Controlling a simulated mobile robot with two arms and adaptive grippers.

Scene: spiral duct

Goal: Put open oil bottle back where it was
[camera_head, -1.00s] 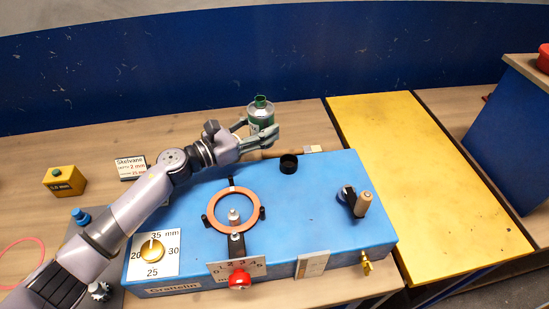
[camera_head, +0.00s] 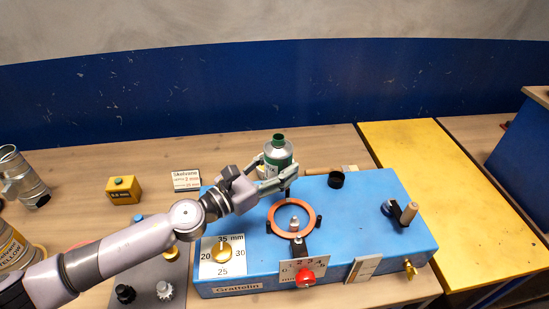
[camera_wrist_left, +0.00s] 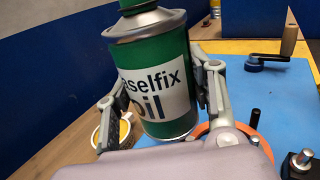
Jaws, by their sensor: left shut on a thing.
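The green, white and silver oil bottle (camera_head: 279,156) is upright in my left gripper (camera_head: 273,176), near the back edge of the blue machine (camera_head: 360,215). In the left wrist view the oil bottle (camera_wrist_left: 160,85) fills the middle, with a finger of the left gripper (camera_wrist_left: 155,100) closed on each side. Its top is cut off there. In the head view the bottle appears behind the copper-coloured ring (camera_head: 314,222); whether its base touches anything is hidden. My right gripper is out of view.
A crank handle (camera_head: 409,213) rises farther right. A yellow board (camera_head: 425,170) lies beyond. A yellow box (camera_head: 123,191) and a label block (camera_head: 186,180) stand on the wooden table at left.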

